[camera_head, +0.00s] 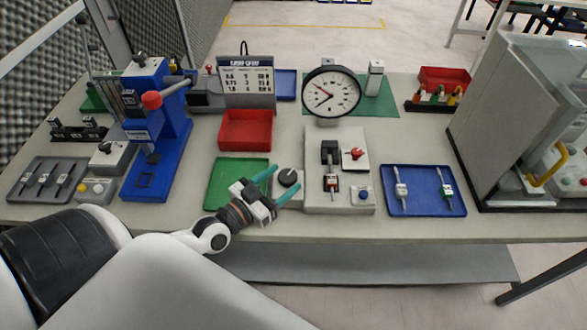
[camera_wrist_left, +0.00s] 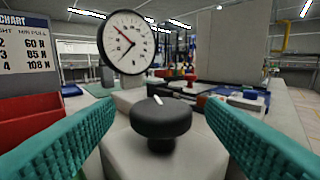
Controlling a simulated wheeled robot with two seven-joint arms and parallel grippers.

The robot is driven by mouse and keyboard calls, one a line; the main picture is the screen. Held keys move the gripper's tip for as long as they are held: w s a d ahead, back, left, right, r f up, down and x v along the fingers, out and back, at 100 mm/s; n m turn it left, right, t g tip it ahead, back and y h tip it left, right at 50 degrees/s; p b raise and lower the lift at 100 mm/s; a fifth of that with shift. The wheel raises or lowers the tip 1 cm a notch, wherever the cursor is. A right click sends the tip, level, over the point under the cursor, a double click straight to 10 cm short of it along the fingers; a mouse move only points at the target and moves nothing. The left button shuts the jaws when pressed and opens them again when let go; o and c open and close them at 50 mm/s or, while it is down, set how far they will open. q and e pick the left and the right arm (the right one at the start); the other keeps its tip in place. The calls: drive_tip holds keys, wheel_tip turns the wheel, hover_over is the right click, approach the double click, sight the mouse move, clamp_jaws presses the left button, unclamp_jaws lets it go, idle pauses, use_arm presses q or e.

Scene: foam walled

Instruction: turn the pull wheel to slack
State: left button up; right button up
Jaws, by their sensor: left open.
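The pull wheel, a dark round knob (camera_head: 288,177) with a white mark on top, stands on a small grey block at the left of a grey test fixture (camera_head: 352,150). It is large and central in the left wrist view (camera_wrist_left: 161,122). My left gripper (camera_head: 286,179) is open, with its teal fingers spread on either side of the wheel. In the left wrist view a gap shows between the wheel and each finger, and I cannot tell of any touch. A round dial gauge (camera_head: 331,92) stands behind the fixture. My right gripper is not in view.
A blue tray (camera_head: 422,205) with two small parts lies right of the fixture. A blue lever press (camera_head: 155,130) stands left, a grey cabinet (camera_head: 515,120) right.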

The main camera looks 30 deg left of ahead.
sight(290, 169)
use_arm(q)
drive_tip(key=x, duration=0.3)
drive_tip(key=shift+w+d, duration=0.1)
drive_tip(key=shift+w, duration=0.25)
drive_tip(key=shift+w+d, duration=0.1)
drive_tip(key=shift+w, duration=0.3)
drive_tip(key=c, duration=1)
drive_tip(key=shift+o, duration=0.2)
drive_tip(key=shift+r+n+y+p, duration=0.15)
drive_tip(key=shift+n+y+p, duration=0.15)
drive_tip(key=shift+p, duration=0.55)
drive_tip(key=n+y+p, duration=0.1)
drive_tip(key=y+p, duration=0.1)
drive_tip(key=p, duration=0.1)
drive_tip(key=n+y+p, duration=0.2)
drive_tip(key=y+p, duration=0.1)
drive_tip(key=shift+a+p, duration=0.2)
drive_tip(key=shift+p, duration=0.1)
drive_tip(key=shift+a+n+g+y+p, duration=0.15)
drive_tip(key=shift+n+y+p, duration=0.5)
drive_tip(key=shift+y, duration=0.35)
drive_tip(key=shift+a+n+g+y+p, duration=0.15)
drive_tip(key=shift+n+y+p, duration=0.25)
drive_tip(key=shift+n+y, duration=0.5)
